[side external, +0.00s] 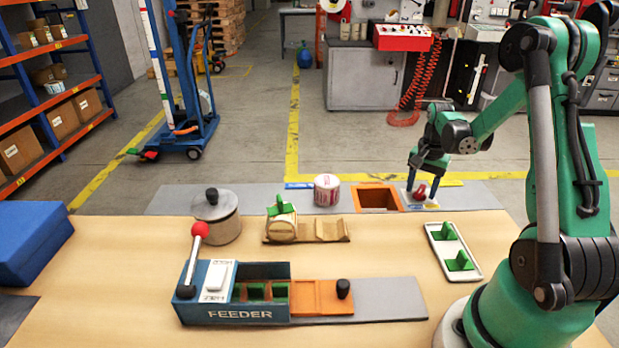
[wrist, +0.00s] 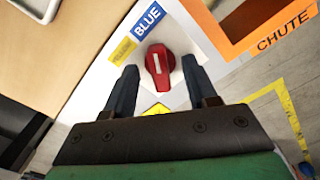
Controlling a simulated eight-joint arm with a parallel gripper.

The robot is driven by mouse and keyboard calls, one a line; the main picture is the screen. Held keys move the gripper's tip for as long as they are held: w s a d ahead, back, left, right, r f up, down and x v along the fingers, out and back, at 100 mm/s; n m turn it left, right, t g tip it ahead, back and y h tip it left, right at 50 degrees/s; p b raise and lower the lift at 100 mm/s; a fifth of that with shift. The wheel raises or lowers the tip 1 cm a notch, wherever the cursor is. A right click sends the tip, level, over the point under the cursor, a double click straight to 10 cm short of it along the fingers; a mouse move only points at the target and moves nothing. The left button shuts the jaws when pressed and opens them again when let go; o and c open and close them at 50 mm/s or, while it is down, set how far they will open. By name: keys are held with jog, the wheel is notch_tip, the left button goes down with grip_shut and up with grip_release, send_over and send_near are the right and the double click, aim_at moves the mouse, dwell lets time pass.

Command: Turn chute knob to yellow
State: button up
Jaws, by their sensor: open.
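The red chute knob (wrist: 166,60) with a white pointer line sits on a white plate (wrist: 100,72). Its line runs nearly upright in the wrist view, with the upper end towards the blue label (wrist: 148,19) marked BLUE. A yellow label (wrist: 122,51) lies to the left of the blue one. My gripper (wrist: 159,66) is open, with one finger on each side of the knob; whether the fingers touch it I cannot tell. In the side view my gripper (side external: 426,187) points down over the knob (side external: 421,191).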

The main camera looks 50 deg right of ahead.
grip_shut()
jog(key=shift+n, duration=0.3)
jog(key=n, duration=0.9)
jog(key=shift+n, duration=2.1)
grip_release()
